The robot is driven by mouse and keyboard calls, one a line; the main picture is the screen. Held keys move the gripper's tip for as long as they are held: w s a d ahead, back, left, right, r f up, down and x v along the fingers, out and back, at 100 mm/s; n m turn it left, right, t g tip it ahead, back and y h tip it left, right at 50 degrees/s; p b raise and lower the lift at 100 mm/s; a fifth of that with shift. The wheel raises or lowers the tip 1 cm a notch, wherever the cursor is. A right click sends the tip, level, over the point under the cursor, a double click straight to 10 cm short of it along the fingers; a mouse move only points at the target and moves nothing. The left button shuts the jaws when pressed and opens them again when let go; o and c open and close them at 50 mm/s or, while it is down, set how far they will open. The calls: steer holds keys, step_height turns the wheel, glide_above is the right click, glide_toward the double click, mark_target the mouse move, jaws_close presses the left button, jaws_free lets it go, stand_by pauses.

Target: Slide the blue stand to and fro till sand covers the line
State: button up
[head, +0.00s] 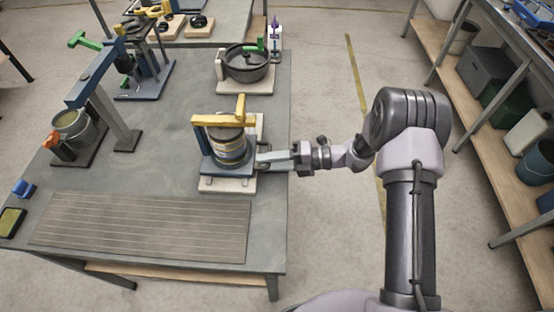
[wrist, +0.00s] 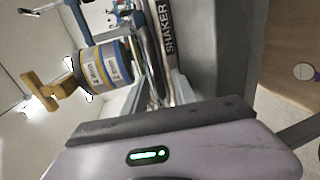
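The blue stand (head: 209,163) sits on a pale base near the right edge of the grey table. It carries an upright stack of round sieves (head: 229,146) under a yellow clamp (head: 222,120). In the wrist view the sieve stack (wrist: 104,66) shows with its labels, and a rail is marked SHAKER. My gripper (head: 283,160) is at the right side of the stand, by a grey bar that reaches out from it. I cannot tell whether the fingers are closed on that bar. No sand or line can be made out at this size.
A ribbed mat (head: 140,228) lies at the table's front. A black pan (head: 246,66) stands behind the stand. A bucket (head: 72,128) under a blue-armed press is at the left. A shelf (head: 481,140) stands across the open floor at the right.

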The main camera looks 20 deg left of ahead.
steer(key=p+v, duration=0.3)
steer(key=v, duration=1.4)
steer(key=shift+d, duration=0.2)
steer(key=shift+r, duration=0.1)
